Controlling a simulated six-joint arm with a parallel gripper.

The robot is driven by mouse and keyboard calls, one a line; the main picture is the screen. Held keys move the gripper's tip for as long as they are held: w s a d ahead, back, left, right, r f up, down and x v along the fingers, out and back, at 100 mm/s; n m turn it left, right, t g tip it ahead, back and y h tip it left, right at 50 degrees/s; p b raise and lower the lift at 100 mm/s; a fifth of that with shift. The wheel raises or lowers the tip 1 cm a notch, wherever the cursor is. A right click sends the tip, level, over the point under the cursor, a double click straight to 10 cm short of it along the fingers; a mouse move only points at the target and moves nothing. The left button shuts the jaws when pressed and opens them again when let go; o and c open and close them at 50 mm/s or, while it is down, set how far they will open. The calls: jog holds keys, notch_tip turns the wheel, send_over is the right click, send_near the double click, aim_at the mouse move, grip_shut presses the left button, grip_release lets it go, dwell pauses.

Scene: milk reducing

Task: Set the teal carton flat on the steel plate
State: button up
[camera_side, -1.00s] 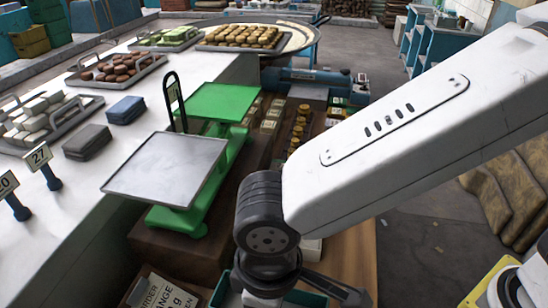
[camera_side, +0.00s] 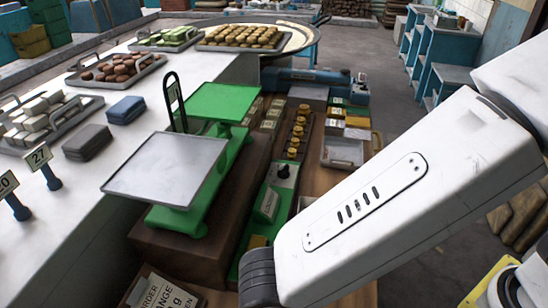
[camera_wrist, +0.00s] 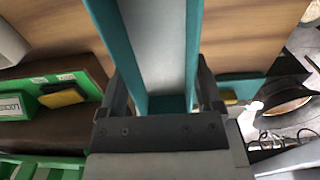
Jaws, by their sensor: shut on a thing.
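The teal carton (camera_wrist: 158,45) fills the upper middle of the wrist view, with teal sides and a pale grey face between them. My gripper (camera_wrist: 163,98) is shut on it, one dark finger on each side. The carton's far end runs out of the frame. The steel plate (camera_side: 168,168) is a bare grey square on the green scale (camera_side: 215,180) in the side view. My gripper and the carton are out of sight in the side view, below my white arm, so their distance from the plate cannot be told.
A tall dark-framed sign (camera_side: 175,103) rises behind the plate. A green second platform (camera_side: 222,102) is beyond it. A knobbed green control box (camera_side: 268,205) stands right of the scale. The white counter (camera_side: 85,190) holds trays, blocks and number tags at left.

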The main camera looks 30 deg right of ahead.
jog(key=shift+f, duration=3.2)
jog(key=o, duration=1)
jog(key=shift+f, duration=0.1)
jog(key=shift+c, duration=0.2)
notch_tip(320, 180, up, 12)
jog(key=shift+r, duration=0.15)
